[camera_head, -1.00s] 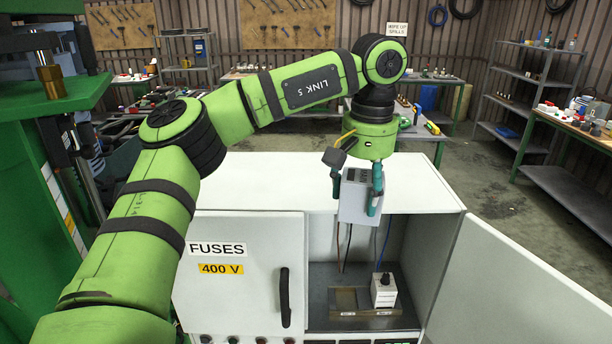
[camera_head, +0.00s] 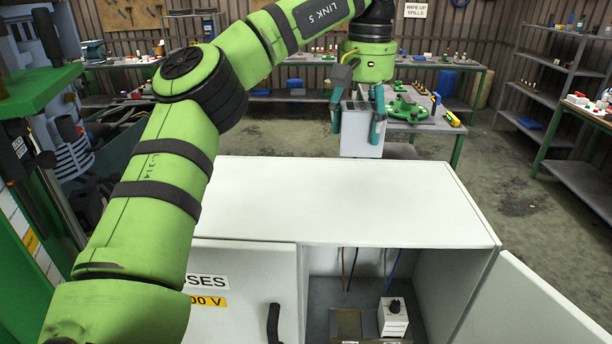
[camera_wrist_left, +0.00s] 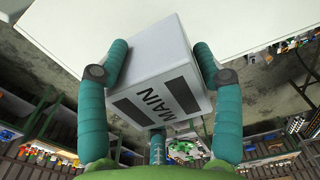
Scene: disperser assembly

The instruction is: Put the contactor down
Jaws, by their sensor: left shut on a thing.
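The contactor is a pale grey box (camera_head: 360,141) marked MAIN. My left gripper (camera_head: 357,122) is shut on it, with its teal fingers on opposite sides, and holds it in the air. In the head view it shows above the back edge of the white cabinet top (camera_head: 340,195); the gap to the top is hard to judge. In the left wrist view the contactor (camera_wrist_left: 155,68) sits between the fingers, with the bare white cabinet top (camera_wrist_left: 110,15) beyond it. My right gripper is not in view.
The cabinet top is clear. Below, the open cabinet holds a white device with a black knob (camera_head: 393,318) and hanging wires. One door (camera_head: 235,285) has a black handle; another door (camera_head: 540,310) stands open at right. A bench with green parts (camera_head: 408,108) stands behind.

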